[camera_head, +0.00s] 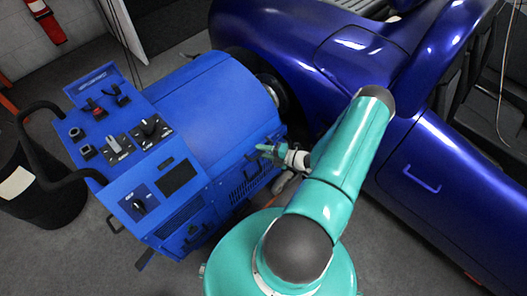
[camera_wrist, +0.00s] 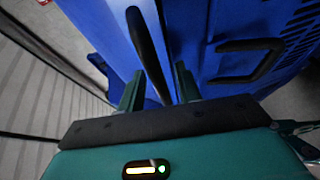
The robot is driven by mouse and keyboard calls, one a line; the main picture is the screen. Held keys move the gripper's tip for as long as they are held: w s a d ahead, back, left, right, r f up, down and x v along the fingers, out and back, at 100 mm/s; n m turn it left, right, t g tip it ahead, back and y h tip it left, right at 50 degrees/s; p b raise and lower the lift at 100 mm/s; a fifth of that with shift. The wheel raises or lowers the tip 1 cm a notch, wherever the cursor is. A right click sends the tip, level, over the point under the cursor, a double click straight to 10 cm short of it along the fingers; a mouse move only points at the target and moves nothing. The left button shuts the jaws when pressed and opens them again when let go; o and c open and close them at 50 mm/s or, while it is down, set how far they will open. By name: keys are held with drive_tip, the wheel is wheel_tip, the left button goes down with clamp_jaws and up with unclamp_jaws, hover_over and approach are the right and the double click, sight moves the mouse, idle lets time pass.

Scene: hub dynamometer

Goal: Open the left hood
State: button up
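The blue dynamometer (camera_head: 215,105) stands left of centre in the head view, its rounded blue cover down. I cannot tell which panel is the left hood. In the wrist view, the two green fingers of my gripper (camera_wrist: 159,70) stand apart, one on each side of a long black handle (camera_wrist: 145,45) on a blue surface. The handle's lower end runs down between the fingers; I see no clear contact. A second black handle (camera_wrist: 250,58) is on the blue panel to the right.
A control panel (camera_head: 125,130) with knobs and switches is on the machine's left. A dark blue car (camera_head: 420,175) is close behind my arm on the right. A black bin (camera_head: 45,200) stands at far left. Grey floor (camera_head: 400,265) is clear at the bottom right.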

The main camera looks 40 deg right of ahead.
drive_tip(key=shift+c, duration=0.4)
clamp_jaws()
drive_tip(key=shift+r, duration=0.15)
